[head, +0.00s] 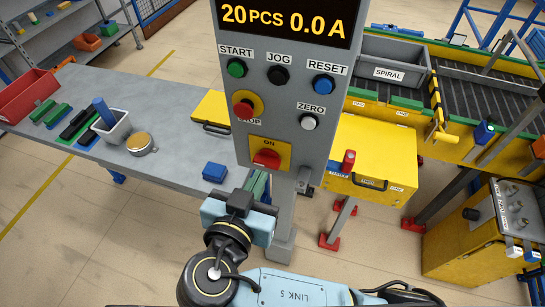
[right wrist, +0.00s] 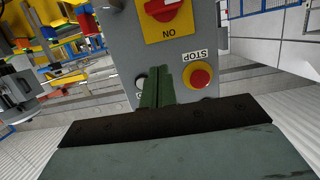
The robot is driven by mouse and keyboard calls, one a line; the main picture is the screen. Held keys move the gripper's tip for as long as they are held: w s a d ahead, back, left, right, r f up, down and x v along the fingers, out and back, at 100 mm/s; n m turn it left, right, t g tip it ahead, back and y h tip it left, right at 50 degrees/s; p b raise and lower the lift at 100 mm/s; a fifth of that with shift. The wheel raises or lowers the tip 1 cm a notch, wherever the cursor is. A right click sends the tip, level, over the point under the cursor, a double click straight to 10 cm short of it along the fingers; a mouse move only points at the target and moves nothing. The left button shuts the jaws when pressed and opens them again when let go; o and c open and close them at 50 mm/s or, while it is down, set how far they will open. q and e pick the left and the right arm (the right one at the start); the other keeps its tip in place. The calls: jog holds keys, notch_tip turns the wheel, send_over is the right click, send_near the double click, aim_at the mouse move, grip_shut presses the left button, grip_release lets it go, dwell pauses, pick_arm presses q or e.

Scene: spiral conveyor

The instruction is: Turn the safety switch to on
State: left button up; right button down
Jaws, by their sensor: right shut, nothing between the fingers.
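The safety switch is a red knob (head: 266,158) on a yellow plate marked ON, low on the grey control panel (head: 225,105). Its handle looks tilted, and I cannot tell its exact setting. It also shows upside down at the top of the right wrist view, as a red knob (right wrist: 163,9). My right gripper (head: 262,187) is just below the panel's switch in the head view. Its green fingers (right wrist: 155,84) are together and empty, pointing toward the panel and apart from the knob in the right wrist view. My left gripper is not in view.
The panel carries a red stop button (head: 243,109), START, JOG, RESET and ZERO buttons, and a display reading 20 PCS and 0.0 A. A grey table (head: 185,165) with parts stands left. A yellow box (head: 375,150) and a conveyor (head: 465,95) stand right.

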jog(key=p, duration=0.2)
send_over(267, 160)
jog(key=s+d, duration=0.1)
jog(key=s, duration=0.2)
jog(key=shift+s+f, duration=0.2)
jog(key=shift+f, duration=0.75)
jog(key=f, duration=0.1)
jog(key=f+p, duration=0.1)
jog(key=f, duration=0.1)
jog(key=shift+w+d+f, duration=0.1)
jog(key=shift+w+f, duration=0.05)
jog(key=shift+w, duration=0.25)
jog(key=shift+f, duration=0.65)
jog(key=shift+s, duration=0.1)
